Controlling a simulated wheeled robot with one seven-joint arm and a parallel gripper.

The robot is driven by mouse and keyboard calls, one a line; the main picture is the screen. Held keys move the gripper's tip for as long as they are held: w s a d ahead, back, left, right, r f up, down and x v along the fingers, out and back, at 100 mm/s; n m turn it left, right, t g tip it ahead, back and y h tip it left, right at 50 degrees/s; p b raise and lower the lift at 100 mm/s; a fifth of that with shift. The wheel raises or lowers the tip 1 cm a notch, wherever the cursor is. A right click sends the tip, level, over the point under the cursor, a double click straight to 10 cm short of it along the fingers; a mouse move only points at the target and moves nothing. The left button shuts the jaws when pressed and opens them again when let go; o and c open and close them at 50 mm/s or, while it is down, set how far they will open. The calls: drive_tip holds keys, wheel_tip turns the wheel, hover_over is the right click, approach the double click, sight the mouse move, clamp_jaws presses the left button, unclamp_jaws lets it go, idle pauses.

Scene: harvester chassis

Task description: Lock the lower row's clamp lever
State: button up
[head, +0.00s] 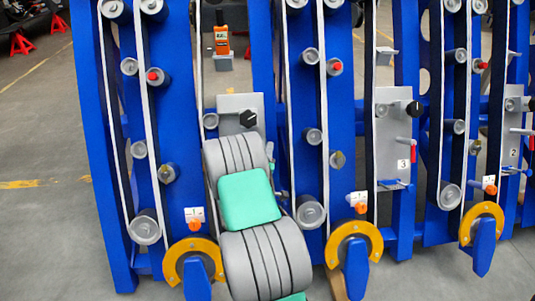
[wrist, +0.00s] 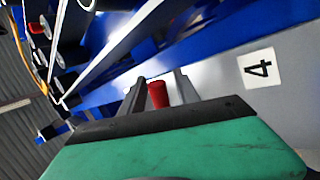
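The clamp lever's red handle (wrist: 157,93) shows in the wrist view, in front of a grey panel (wrist: 225,75) with a "4" label. My gripper (wrist: 163,88) is at the handle, one finger on each side. The fingers are apart, with a visible gap between the handle and the right finger, so it looks open around the handle. My gripper's green body hides the lower part of the view, and the lever's base is not visible. In the head view my arm covers the lever and my fingertips; only the panel's top (head: 228,103) with a black knob (head: 248,118) shows.
Blue upright frames (head: 90,130) with grey rollers and white belts stand on both sides of my arm. A similar panel marked 3 (head: 392,120), with its own red-handled lever (head: 413,153), is at the right.

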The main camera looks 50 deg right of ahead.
clamp_jaws()
idle(1.4)
